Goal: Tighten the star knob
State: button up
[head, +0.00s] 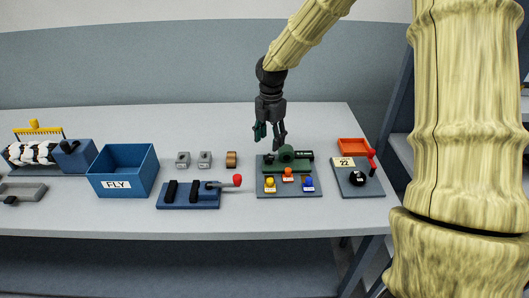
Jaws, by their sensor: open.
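My gripper (270,133) hangs from the arm with its dark fingers pointing down, apart and empty. It is above the back left part of a grey plate (290,192). The plate carries a dark green fixture (288,157) with a round part and a short dark rod to the right. In front of it are a yellow knob (270,184), an orange knob (288,173) and a blue knob (308,183), with small pale labels. Which one is the star knob is too small to tell. Whether the fingertips touch the fixture cannot be told.
Right of the plate is a panel (345,187) with a black dial, a "22" card and a red-ended lever; an orange tray (353,147) lies behind. Left are a red-knobbed lever fixture (190,196), small blocks and a blue "FLY" bin (123,158).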

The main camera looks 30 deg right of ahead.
aim_at(267, 157)
jog(key=f, duration=0.2)
jog(key=w+f, duration=0.1)
jog(key=f, duration=0.1)
jog(key=f+p, duration=0.1)
jog(key=f, duration=0.2)
jog(key=shift+w, duration=0.35)
jog(key=shift+f, duration=0.25)
jog(key=shift+s+f, duration=0.1)
jog(key=shift+s, duration=0.2)
jog(key=shift+s+r, duration=0.25)
jog(key=shift+s, duration=0.45)
jog(key=shift+w+f, duration=0.55)
jog(key=shift+w, duration=0.1)
jog(key=shift+c, duration=0.2)
jog(key=shift+s+r, duration=0.25)
jog(key=c, duration=1)
